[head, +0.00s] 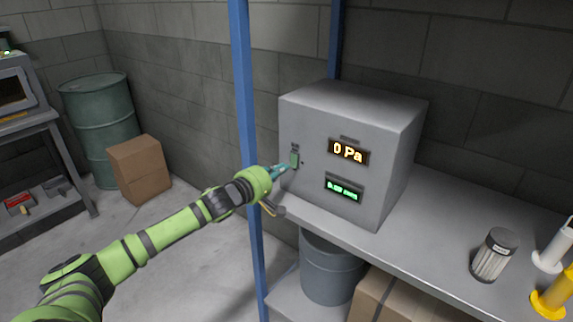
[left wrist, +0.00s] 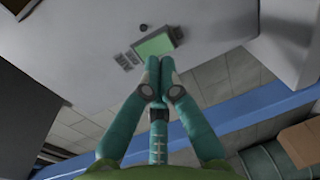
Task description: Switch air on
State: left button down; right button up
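A grey box (head: 333,120) stands on the shelf, with a small green switch (head: 294,159) on the left of its front face. Its upper display (head: 348,151) reads "0 Pa" in orange; the lower display (head: 343,189) glows green, its text too small to read. My left gripper (head: 279,170) is beside the switch, its tips pointing at it. In the left wrist view its teal fingers (left wrist: 159,68) are closed together and empty, just below the green switch (left wrist: 158,43). I cannot tell if they touch it. My right gripper is not in view.
A blue post (head: 243,90) stands left of the box, close to my left arm. The shelf (head: 420,225) holds a grey-capped canister (head: 494,254) and white and yellow items at right. A bin (head: 329,270) and cartons sit below. A green drum (head: 98,115) stands behind left.

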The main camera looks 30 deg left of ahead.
aim_at(294, 161)
pick_arm(q)
jog(key=shift+w+d+f+p, duration=0.15)
jog(key=shift+w+p, duration=0.15)
jog(key=shift+w, duration=1.15)
